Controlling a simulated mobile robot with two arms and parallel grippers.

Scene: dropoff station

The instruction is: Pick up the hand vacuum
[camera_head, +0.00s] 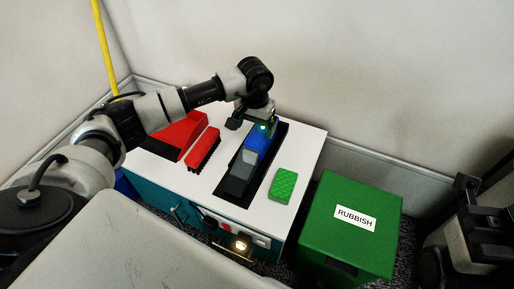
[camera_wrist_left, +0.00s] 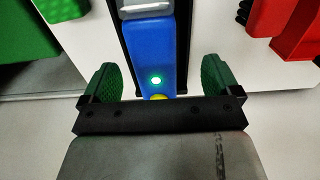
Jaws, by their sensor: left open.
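The hand vacuum (camera_head: 240,170) lies in a dark slot in the white top of the station. It has a blue body and a grey front end. My left gripper (camera_head: 257,124) is above the blue end. In the left wrist view my left gripper (camera_wrist_left: 157,78) is open, with one green-padded finger on each side of the blue hand vacuum (camera_wrist_left: 150,50). A gap shows between each finger and the body. A small green light glows on the blue part. Part of my right arm shows at the right edge of the head view; its jaws cannot be made out.
A red brush (camera_head: 203,149) and a red dustpan (camera_head: 180,134) lie left of the slot. A green sponge (camera_head: 284,185) lies right of it. A green box marked RUBBISH (camera_head: 325,215) stands to the right. Walls close off the back, and a yellow pole (camera_head: 104,45) stands at the left.

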